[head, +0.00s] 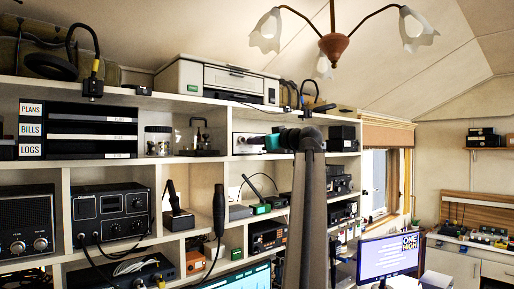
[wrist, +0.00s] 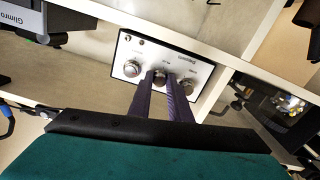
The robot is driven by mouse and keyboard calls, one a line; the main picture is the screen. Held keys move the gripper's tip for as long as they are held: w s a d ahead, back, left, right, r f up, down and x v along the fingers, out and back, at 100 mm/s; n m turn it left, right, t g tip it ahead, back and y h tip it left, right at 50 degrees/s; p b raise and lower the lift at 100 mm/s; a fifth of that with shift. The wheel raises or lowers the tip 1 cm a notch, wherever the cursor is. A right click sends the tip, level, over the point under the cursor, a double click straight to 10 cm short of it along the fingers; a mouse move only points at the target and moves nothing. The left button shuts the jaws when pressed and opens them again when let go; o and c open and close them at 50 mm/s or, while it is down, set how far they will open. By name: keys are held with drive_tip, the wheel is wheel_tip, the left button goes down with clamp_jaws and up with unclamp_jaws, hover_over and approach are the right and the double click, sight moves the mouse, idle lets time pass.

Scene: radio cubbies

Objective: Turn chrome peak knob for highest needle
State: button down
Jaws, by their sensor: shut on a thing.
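A white-fronted box (wrist: 150,52) sits in a shelf cubby and appears upside down in the wrist view. Its panel carries three round knobs in a slanting row; the small labels are too small to read. My gripper (wrist: 161,74) is shut on the middle chrome knob (wrist: 160,80), one dark purple finger on each side of it. A chrome knob (wrist: 132,68) is to the left and another knob (wrist: 187,87) to the right, close to the right finger. In the head view my gripper (head: 270,142) reaches the same box (head: 243,143), largely hidden behind it. I cannot make out a needle.
A radio with a dial (head: 110,213) and a handheld microphone (head: 219,210) are in cubbies to the left. A desk monitor (head: 387,258) stands at lower right.

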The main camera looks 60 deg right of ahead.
idle(0.4)
drive_tip(key=c, duration=1.6)
unclamp_jaws()
drive_tip(key=shift+c, duration=0.2)
drive_tip(key=b+v, duration=0.5)
drive_tip(key=v, duration=0.9)
drive_tip(key=shift+w, duration=0.1)
